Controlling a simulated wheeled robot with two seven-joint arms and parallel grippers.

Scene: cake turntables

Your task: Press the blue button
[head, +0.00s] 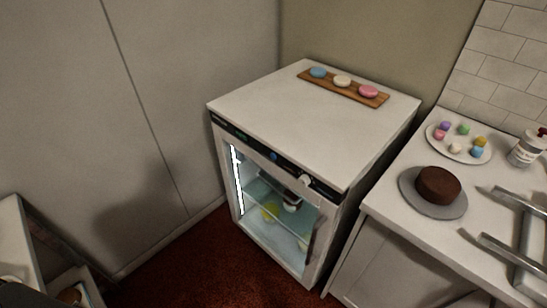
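The blue button (274,156) is a small round blue knob on the dark strip along the top front of a white glass-door cabinet (290,120). Nothing touches it. A white round knob (305,180) sits farther right on the same strip. My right gripper (487,214) is at the right edge, above the counter, with two grey metal fingers pointing left and spread apart. It is empty and well to the right of the button. My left gripper is not in view.
A wooden board (313,84) with three macarons lies on the cabinet. Floor before the cabinet is clear.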

